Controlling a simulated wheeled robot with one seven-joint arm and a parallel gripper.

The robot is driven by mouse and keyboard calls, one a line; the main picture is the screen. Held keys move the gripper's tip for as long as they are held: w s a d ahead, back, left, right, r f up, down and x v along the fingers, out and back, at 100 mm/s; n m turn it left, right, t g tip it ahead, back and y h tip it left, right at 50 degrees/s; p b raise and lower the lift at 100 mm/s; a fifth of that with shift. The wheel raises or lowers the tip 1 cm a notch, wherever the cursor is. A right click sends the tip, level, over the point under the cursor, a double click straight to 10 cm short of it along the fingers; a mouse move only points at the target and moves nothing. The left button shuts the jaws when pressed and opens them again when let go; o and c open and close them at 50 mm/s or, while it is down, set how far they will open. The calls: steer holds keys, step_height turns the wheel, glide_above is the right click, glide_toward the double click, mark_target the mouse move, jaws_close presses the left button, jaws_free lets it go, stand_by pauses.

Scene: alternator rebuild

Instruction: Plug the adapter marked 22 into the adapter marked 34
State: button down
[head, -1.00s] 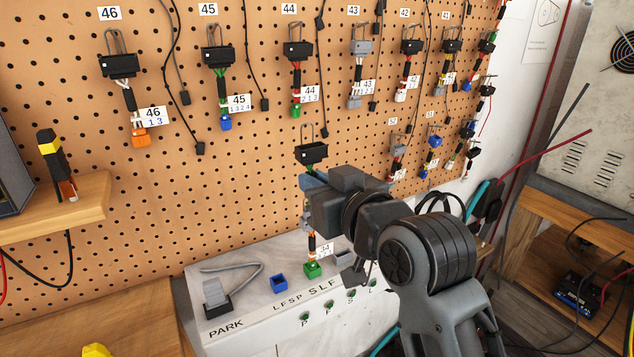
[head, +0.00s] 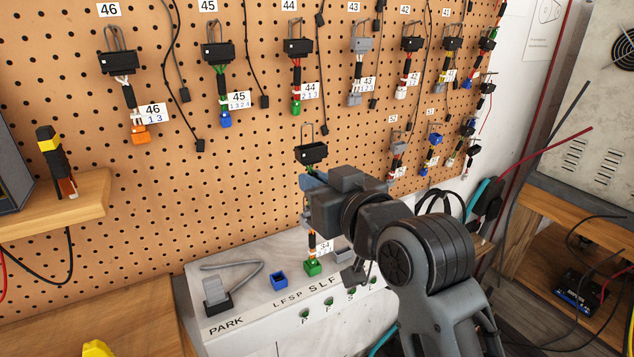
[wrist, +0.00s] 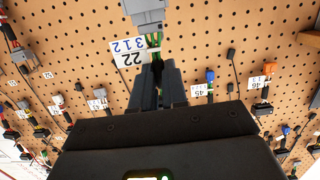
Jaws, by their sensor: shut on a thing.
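My gripper (head: 313,188) is shut on the adapter marked 22, above the white box. In the wrist view the 22 tag (wrist: 130,58) and green wires show between my fingers (wrist: 157,88) and a grey connector (wrist: 145,12). The adapter marked 34 stands below my gripper, with its tag (head: 324,247), black and orange wires, and a green plug (head: 312,268) on the box. Grey connector parts (head: 305,222) show between my fingers and the 34 tag. I cannot tell whether the two adapters touch or are joined.
A black connector (head: 311,152) with a wire loop is just above my gripper. The pegboard (head: 245,180) behind carries several tagged adapters. The white box (head: 225,327) has a blue socket (head: 279,282) and a grey lever. A wooden shelf (head: 60,215) is at left.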

steer(key=c, duration=1.1)
jaws_free()
steer(key=shift+b+v, duration=0.45)
steer(key=shift+v, duration=3.45)
